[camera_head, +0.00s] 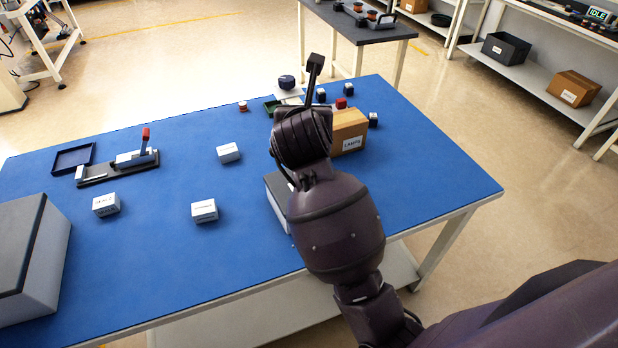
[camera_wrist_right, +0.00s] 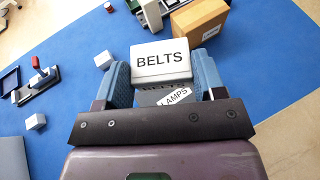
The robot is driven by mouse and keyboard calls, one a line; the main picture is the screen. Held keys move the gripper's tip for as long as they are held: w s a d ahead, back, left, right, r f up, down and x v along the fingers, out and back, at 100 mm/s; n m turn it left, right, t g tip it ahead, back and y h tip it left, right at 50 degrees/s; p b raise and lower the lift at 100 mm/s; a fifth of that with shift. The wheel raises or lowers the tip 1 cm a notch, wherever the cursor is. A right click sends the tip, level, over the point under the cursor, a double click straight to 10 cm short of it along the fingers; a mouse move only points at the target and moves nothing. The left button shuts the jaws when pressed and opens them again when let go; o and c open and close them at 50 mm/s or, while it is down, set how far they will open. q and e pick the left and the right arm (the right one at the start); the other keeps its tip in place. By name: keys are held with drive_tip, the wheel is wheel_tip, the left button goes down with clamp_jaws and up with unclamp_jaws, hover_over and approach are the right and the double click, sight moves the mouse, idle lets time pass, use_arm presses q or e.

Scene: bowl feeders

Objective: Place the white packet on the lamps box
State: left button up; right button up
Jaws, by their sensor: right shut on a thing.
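In the right wrist view, my right gripper (camera_wrist_right: 162,80) is shut on a white packet (camera_wrist_right: 161,57) labelled BELTS, held between its two blue finger pads. Just below the packet, a tilted white LAMPS label (camera_wrist_right: 176,97) shows on a dark grey surface, mostly hidden by the packet and gripper. I cannot tell whether packet and surface touch. In the head view, my right arm hides the packet and gripper. A pale grey box (camera_head: 277,205) shows partly beside that arm; its label is hidden. My left gripper is not in view.
A cardboard box (camera_head: 350,128) with a small label stands behind my right arm. White packets (camera_head: 204,211) (camera_head: 106,204) (camera_head: 228,153) lie on the blue table (camera_head: 150,250). A black-and-red fixture (camera_head: 135,160) and a grey box (camera_head: 40,265) stand left. The table's right end is clear.

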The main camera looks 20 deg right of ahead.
wheel_tip(320, 180, down, 13)
drive_tip(key=shift+r+b, duration=0.15)
drive_tip(key=shift+b, duration=0.75)
wheel_tip(320, 180, down, 4)
drive_tip(key=shift+d+f+b, duration=0.1)
drive_tip(key=shift+b, duration=0.3)
drive_tip(key=shift+f, duration=0.3)
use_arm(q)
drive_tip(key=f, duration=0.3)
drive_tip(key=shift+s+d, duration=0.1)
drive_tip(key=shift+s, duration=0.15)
use_arm(e)
drive_tip(key=o, duration=1)
